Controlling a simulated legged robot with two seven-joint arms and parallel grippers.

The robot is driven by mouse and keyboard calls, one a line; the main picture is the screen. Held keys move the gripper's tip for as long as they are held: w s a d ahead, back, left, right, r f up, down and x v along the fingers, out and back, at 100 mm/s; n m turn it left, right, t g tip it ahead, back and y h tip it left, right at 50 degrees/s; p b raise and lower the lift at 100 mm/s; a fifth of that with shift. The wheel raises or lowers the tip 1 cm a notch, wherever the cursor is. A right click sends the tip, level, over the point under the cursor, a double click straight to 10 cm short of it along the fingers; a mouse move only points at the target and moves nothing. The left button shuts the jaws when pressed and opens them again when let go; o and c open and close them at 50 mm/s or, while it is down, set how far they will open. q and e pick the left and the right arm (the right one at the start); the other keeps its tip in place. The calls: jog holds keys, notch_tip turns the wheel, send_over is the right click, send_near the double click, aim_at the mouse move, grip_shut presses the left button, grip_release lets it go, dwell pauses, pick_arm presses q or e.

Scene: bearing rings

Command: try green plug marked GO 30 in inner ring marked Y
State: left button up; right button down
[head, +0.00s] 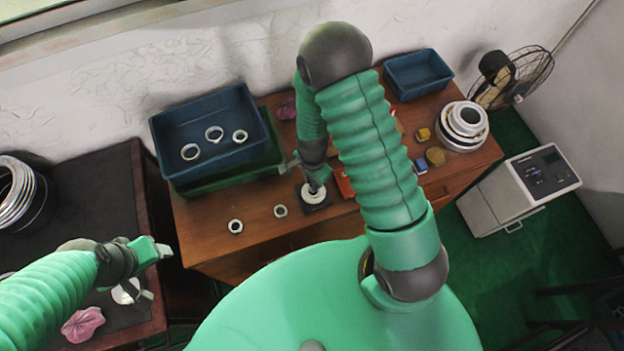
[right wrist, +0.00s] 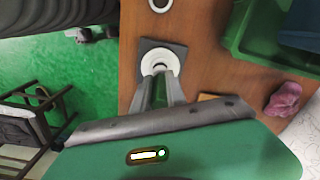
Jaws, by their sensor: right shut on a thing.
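My right gripper (head: 316,187) is shut, pointing down, with its fingertips at the middle of a pale ring (head: 312,197). The ring lies flat on a dark square pad (head: 325,205) on the wooden table. In the right wrist view the fingers (right wrist: 160,75) meet over the bore of this ring (right wrist: 151,60). The thing between them is mostly hidden, apparently the plug; its green colour and its GO 30 mark do not show. No Y mark can be read on the ring. My left gripper (head: 152,272) is open and empty over the dark table at the left.
Two small rings (head: 235,226) (head: 280,210) lie on the wooden table left of the pad. A blue bin (head: 175,122) with several rings stands behind. Stacked rings (head: 463,122), a small blue bin (head: 418,72) and small blocks (head: 423,134) are at the right.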

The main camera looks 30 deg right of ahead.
jog(key=shift+r+p, duration=1.5)
jog(key=shift+r, duration=0.4)
